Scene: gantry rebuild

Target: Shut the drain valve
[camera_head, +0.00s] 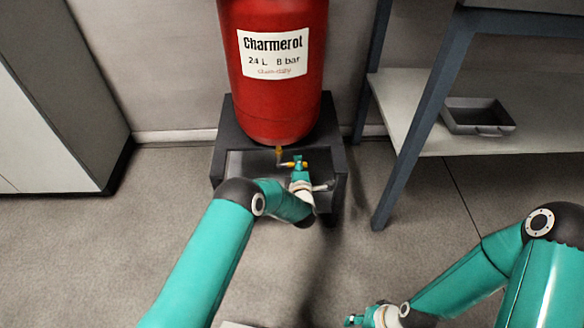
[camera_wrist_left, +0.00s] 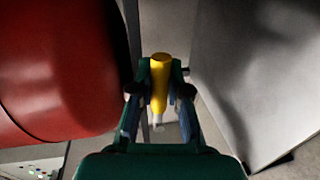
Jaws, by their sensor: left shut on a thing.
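The drain valve (camera_head: 279,152) is a small brass fitting under the red tank (camera_head: 270,105). Its yellow lever (camera_head: 287,164) sticks out to the right below the tank. My left gripper (camera_head: 299,163) is at the lever and shut on it. In the left wrist view, the yellow lever (camera_wrist_left: 160,82) stands between the two fingers of the left gripper (camera_wrist_left: 160,92). The fingers hide part of the lever. My right gripper (camera_head: 356,320) is low at the bottom edge, far from the valve. Its fingers are too small to read.
The tank stands on a dark stand (camera_head: 222,122) with an open front. To the right is a bench with blue-grey legs (camera_head: 412,150) and a lower shelf (camera_head: 450,139) holding a grey tray (camera_head: 478,117). A pale cabinet (camera_head: 55,120) stands left. The floor in front is mostly clear.

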